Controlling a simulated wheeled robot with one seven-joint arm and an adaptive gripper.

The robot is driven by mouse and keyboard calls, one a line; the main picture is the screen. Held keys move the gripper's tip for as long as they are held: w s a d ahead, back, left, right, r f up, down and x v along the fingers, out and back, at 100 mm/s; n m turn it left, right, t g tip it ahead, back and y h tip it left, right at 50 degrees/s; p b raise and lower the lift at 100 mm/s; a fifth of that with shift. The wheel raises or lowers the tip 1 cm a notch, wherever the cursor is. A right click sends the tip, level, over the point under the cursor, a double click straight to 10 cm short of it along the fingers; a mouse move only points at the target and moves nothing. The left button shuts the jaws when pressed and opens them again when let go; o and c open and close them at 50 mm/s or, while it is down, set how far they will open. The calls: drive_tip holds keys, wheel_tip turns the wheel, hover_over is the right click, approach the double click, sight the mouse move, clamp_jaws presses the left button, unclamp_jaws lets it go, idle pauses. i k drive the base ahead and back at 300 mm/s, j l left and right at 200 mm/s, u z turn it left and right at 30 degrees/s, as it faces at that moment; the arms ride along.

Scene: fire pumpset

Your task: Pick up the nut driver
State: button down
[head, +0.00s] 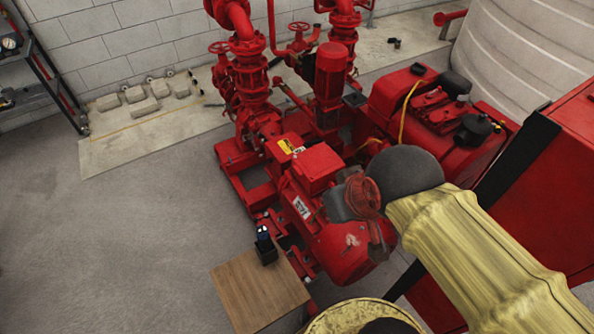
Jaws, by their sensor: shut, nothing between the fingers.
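A small dark upright item with blue on it (263,234) stands at a black block (266,254) on the wooden table top (245,288), near its back right corner. It may be the nut driver, but it is too small to tell. My arm, in a yellow sleeve (470,250) with a dark grey rounded joint (404,171), reaches in from the lower right over the red motor. I cannot make out my gripper's fingers; the arm's far end is to the right of the table and apart from the black block.
The red pumpset (315,180) with pipes and valves stands right behind the table. A red cabinet (560,185) is at the right. Grey blocks (145,107) lie on a pale slab by the wall. The floor (110,230) at left is clear.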

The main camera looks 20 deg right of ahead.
sight(265, 244)
drive_tip(key=k+j+z, duration=0.15)
drive_tip(key=j, duration=0.2)
drive_tip(key=k+j+z, duration=0.15)
drive_tip(key=j, duration=0.15)
drive_tip(key=j+z, duration=0.2)
drive_tip(key=j, duration=0.35)
drive_tip(key=k+j+z, duration=0.1)
drive_tip(key=j+z, duration=0.15)
drive_tip(key=j, duration=0.3)
